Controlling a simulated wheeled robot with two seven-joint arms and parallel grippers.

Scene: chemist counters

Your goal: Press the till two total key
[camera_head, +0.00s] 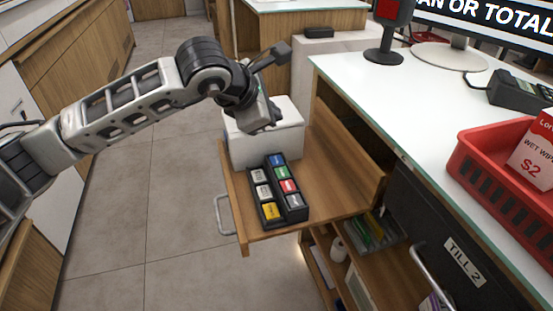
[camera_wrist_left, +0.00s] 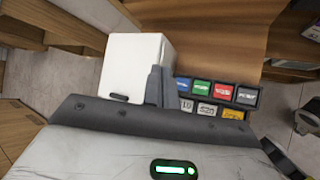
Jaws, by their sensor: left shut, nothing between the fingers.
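The till keypad (camera_head: 251,187) is a black block with two rows of keys on a wooden pull-out shelf. One row has blue, green, red (camera_head: 289,186) and grey keys; the other has pale keys and a yellow key (camera_head: 270,211). In the left wrist view the yellow key (camera_wrist_left: 233,114) is at the near right end; its lettering is too small to read. I cannot tell which key is total. My left gripper (camera_head: 272,120) is shut and empty, above the white box behind the keypad; its fingers also show in the wrist view (camera_wrist_left: 155,88). My right gripper is out of view.
The white box (camera_head: 262,148) stands on the shelf (camera_head: 340,180) behind the keypad. To the right is a counter with a red basket (camera_head: 480,175), a card terminal (camera_head: 517,92) and a scanner stand (camera_head: 386,50). A drawer front reads TILL 2 (camera_head: 464,262). Open floor lies left.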

